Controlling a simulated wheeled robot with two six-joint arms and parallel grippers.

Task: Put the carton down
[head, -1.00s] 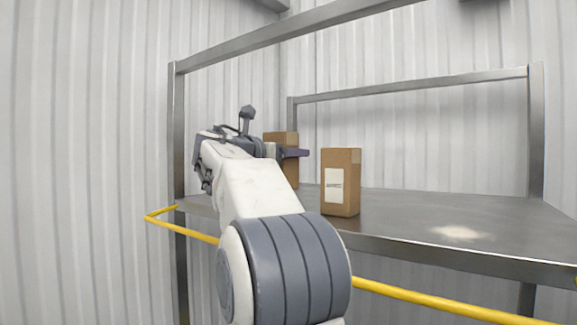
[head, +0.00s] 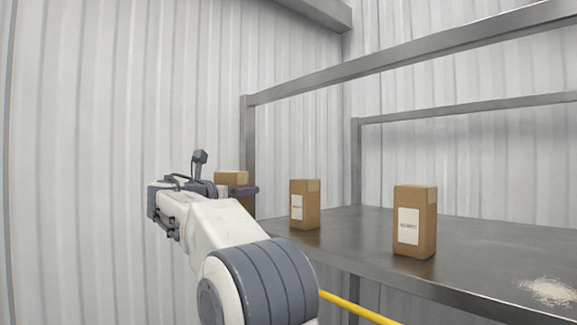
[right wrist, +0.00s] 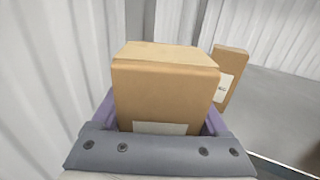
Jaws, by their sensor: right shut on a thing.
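My right gripper (head: 242,190) is shut on a brown carton (head: 231,178), held upright near the left front post of the metal shelf. In the head view the gripper hides much of this carton. In the right wrist view the held carton (right wrist: 165,95) sits between the purple fingers, with a white label low on its near face. I cannot tell whether its base touches anything. My left gripper is not in view.
Two more labelled cartons stand on the shelf (head: 345,228), one nearer the left end (head: 304,205) and one further right (head: 414,222). A pale spill (head: 548,291) lies at the right. A yellow rail (head: 355,309) runs below the front edge. Bare shelf lies between the cartons.

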